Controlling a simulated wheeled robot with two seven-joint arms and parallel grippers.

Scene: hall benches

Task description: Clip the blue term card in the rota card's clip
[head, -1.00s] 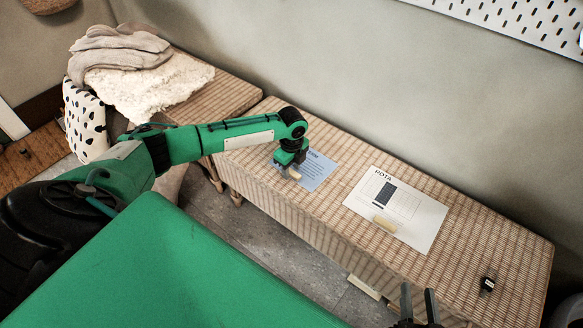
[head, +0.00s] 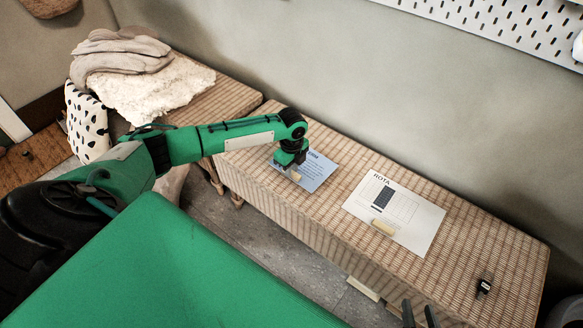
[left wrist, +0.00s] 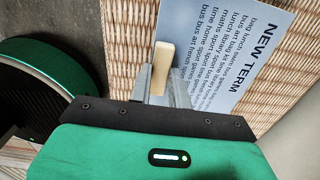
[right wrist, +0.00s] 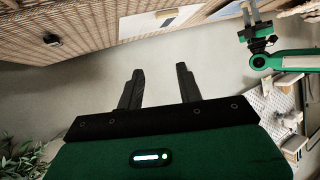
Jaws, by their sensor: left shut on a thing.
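The blue term card (head: 318,172), printed NEW TERM, is on or just above the woven bench top; I cannot tell which. It also shows in the left wrist view (left wrist: 205,45). My left gripper (head: 289,168) is shut on a pale wooden block (left wrist: 163,68) at the card's edge; the gripper hides part of the card in the head view. The white rota card (head: 415,210) lies to the right, apart from the blue card. Its pale clip (head: 383,227) is at its near edge. My right gripper (right wrist: 158,80) is open and empty, off the bench's front edge.
The woven bench (head: 450,270) has free room between the cards and around them. A small black object (head: 484,286) lies near its right end. A wall stands behind.

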